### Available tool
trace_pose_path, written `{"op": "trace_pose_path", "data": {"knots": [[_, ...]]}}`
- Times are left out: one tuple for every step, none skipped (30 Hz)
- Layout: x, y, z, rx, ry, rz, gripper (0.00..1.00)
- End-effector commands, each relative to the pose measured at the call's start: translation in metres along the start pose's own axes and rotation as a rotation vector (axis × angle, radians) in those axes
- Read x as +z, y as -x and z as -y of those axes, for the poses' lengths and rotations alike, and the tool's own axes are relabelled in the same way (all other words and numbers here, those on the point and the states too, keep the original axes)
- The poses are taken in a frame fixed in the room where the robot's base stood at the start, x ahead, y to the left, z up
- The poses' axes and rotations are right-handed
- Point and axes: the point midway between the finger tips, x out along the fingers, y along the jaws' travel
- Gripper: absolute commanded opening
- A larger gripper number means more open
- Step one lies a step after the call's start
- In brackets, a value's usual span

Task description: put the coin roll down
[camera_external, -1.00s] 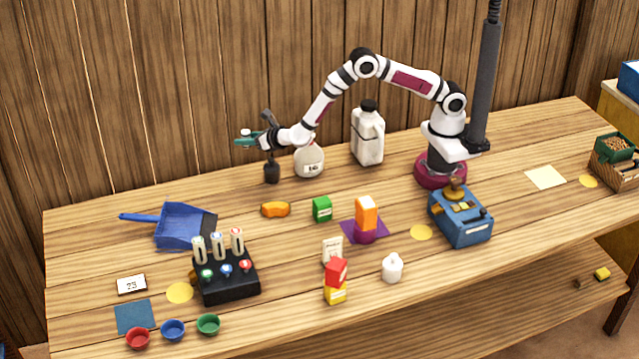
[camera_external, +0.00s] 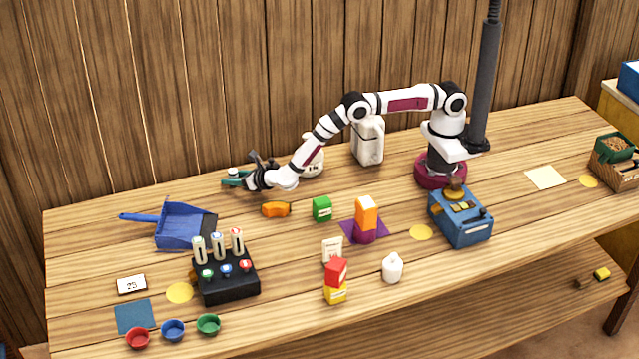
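My gripper (camera_external: 236,179) has teal fingertips and points left, low over the back left of the table, behind the blue dustpan. A small teal and pale piece (camera_external: 234,172) shows between the fingertips; I take it to be the coin roll, held by the gripper. It is small, and the fingers hide most of it. I cannot tell whether its underside touches the table.
A blue dustpan (camera_external: 182,228) lies left of an orange item (camera_external: 276,209). White jugs (camera_external: 367,140) stand behind my arm. Bare wood lies around the gripper.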

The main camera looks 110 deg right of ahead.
Motion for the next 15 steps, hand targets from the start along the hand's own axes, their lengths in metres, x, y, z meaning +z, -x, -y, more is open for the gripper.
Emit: {"op": "trace_pose_path", "data": {"knots": [[0.000, 0.000, 0.000, 0.000, 0.000, 0.000, 0.58], [0.000, 0.000, 0.000, 0.000, 0.000, 0.000, 0.63], [0.000, 0.000, 0.000, 0.000, 0.000, 0.000, 0.66], [0.000, 0.000, 0.000, 0.000, 0.000, 0.000, 0.66], [0.000, 0.000, 0.000, 0.000, 0.000, 0.000, 0.66], [0.000, 0.000, 0.000, 0.000, 0.000, 0.000, 0.66], [0.000, 0.000, 0.000, 0.000, 0.000, 0.000, 0.66], [0.000, 0.000, 0.000, 0.000, 0.000, 0.000, 0.66], [0.000, 0.000, 0.000, 0.000, 0.000, 0.000, 0.66], [0.000, 0.000, 0.000, 0.000, 0.000, 0.000, 0.66], [0.001, 0.000, 0.000, 0.000, -0.001, 0.000, 0.66], [0.003, 0.002, 0.000, 0.000, -0.001, 0.000, 0.66], [0.003, 0.005, -0.001, 0.001, 0.000, 0.000, 0.66], [0.002, 0.009, -0.001, 0.000, 0.000, -0.001, 0.66], [0.003, 0.017, -0.001, 0.001, 0.000, -0.001, 0.66]]}}
